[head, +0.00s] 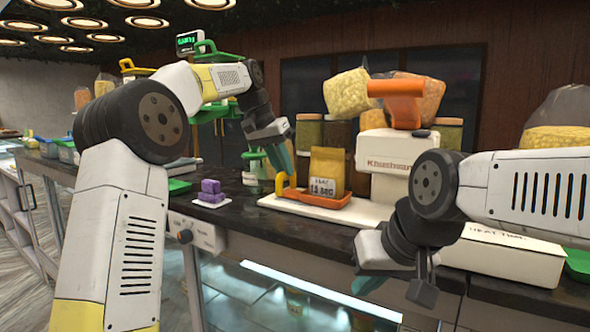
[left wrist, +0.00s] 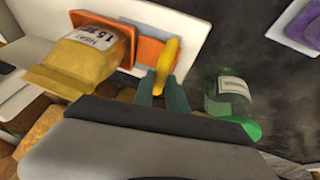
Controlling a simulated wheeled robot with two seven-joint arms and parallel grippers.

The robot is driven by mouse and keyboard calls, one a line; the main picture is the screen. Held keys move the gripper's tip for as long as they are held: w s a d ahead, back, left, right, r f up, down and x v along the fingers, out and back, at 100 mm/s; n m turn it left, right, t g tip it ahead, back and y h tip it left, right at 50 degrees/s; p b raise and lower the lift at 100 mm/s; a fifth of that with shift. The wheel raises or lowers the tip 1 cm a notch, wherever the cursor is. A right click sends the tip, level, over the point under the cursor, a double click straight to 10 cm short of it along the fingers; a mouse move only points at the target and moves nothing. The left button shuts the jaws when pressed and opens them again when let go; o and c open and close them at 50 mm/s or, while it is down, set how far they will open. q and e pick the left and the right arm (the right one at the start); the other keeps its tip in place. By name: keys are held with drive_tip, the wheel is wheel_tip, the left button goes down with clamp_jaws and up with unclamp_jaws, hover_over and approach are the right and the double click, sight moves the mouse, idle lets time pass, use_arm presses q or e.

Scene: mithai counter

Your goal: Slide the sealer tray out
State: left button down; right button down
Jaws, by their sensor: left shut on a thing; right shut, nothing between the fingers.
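The orange sealer tray (head: 318,199) sits on the white base of the sealer (head: 392,150), with a yellow pouch (head: 328,172) labelled "HEAT 1.5 SEC" standing on it. A yellow handle (head: 281,183) stands up at the tray's left end. My left gripper (head: 283,168) is at this handle; in the left wrist view its teal fingers (left wrist: 165,92) are shut on the yellow handle (left wrist: 166,60). The tray (left wrist: 147,22) and pouch (left wrist: 85,60) show beside it there. My right gripper (head: 395,288) is shut and empty, low in front of the counter's edge.
A green-lidded jar (left wrist: 228,98) stands close to my left fingers. Purple blocks (head: 211,191) lie on a small white board to the left. A white box (head: 510,252) lies on the counter at right. Dark counter to the tray's left is partly clear.

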use_arm(q)
drive_tip(key=shift+w+a, duration=0.4)
drive_tip(key=shift+a, duration=0.15)
drive_tip(key=c, duration=1.3)
unclamp_jaws()
drive_tip(key=shift+c, duration=0.2)
drive_tip(key=v, duration=0.7)
drive_tip(key=shift+a+r, duration=0.15)
drive_tip(key=shift+r, duration=0.15)
drive_tip(key=shift+s, duration=0.2)
